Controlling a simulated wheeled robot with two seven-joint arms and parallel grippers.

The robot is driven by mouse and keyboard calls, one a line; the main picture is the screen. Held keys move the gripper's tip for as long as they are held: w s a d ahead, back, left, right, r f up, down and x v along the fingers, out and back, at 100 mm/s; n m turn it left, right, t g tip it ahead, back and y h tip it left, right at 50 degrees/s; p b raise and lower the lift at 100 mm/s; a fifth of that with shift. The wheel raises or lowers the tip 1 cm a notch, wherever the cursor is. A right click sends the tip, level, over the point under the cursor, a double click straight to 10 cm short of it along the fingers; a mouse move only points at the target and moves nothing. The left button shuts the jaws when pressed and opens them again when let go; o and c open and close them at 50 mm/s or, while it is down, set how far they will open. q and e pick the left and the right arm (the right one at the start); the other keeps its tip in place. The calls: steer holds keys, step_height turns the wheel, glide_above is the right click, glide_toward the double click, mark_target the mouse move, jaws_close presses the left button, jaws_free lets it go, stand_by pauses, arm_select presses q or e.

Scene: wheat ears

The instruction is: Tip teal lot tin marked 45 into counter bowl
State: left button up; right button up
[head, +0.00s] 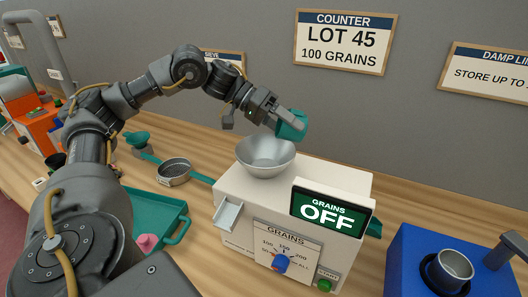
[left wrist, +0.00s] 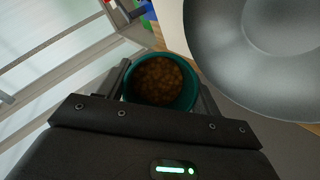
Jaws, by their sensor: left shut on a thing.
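The teal tin (head: 291,125) is held by my left gripper (head: 275,117) above and just behind the right rim of the counter bowl. In the left wrist view the tin (left wrist: 190,95) sits between the two fingers (left wrist: 162,90), with brown grains (left wrist: 160,80) inside. Its number cannot be read. The metal counter bowl (head: 265,152) sits on top of the white grain counter (head: 245,192) and looks empty. The bowl also shows close by in the left wrist view (left wrist: 265,45). The counter's display (head: 328,210) reads GRAINS OFF. My right gripper is not in view.
The counter's front has a dial (head: 281,263), a green start button (head: 324,285) and a small chute (head: 228,213). A teal tray (head: 150,212) and a sieve (head: 174,171) lie to the left. A blue machine (head: 415,262) with a metal cup stands right. The wall sign (head: 344,40) reads LOT 45, 100 GRAINS.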

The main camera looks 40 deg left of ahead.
arm_select(q)
steer(key=shift+a+f+b, duration=0.15)
steer(key=shift+f+b, duration=0.15)
steer(key=shift+b, duration=0.2)
steer(key=shift+s+a+f+h+b, duration=0.1)
steer(key=shift+s+a+h+b, duration=0.15)
steer(key=shift+h+b, duration=0.2)
steer(key=shift+f+t+b, duration=0.1)
steer(key=shift+t+b, duration=0.3)
steer(key=shift+b, duration=0.15)
steer(key=shift+s+a+h+b, duration=0.15)
steer(key=shift+h+b, duration=0.2)
steer(key=shift+b, duration=0.35)
steer(key=shift+s+r+b, duration=0.1)
steer(key=shift+r+b, duration=0.1)
steer(key=shift+b, duration=0.2)
steer(key=shift+a+m+t+h+b, duration=0.1)
steer(key=shift+m+t+h+b, duration=0.35)
steer(key=shift+b, duration=0.85)
steer(key=shift+s+a+r+t+h+b, duration=0.1)
steer(key=shift+t+h+b, duration=0.2)
steer(key=shift+b, duration=0.6)
steer(key=shift+s+a+r+t+h+b, duration=0.1)
steer(key=shift+h+b, duration=0.25)
steer(key=shift+b, duration=0.5)
steer(key=shift+r+b, duration=0.25)
steer(key=shift+b, duration=0.3)
